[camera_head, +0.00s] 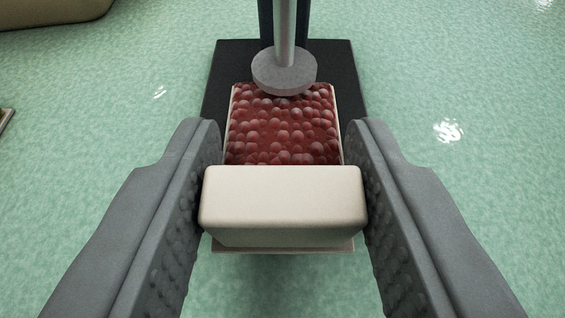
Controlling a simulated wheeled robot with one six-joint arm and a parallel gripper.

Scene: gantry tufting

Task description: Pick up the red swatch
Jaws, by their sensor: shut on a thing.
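The red swatch (282,130) has a bumpy, tufted red top with a pale edge. A cream block (282,198) stands at its near end and looks like its grip end. My gripper (283,200) is shut on this cream block, with one dark ribbed finger against each side. The swatch reaches away from me, over a dark base plate. Its underside is hidden, so I cannot tell whether it touches the plate.
The grey disc (284,72) on a vertical rod hangs at the swatch's far end. The dark base plate (222,75) lies beneath. A brown object (45,12) is at the top left.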

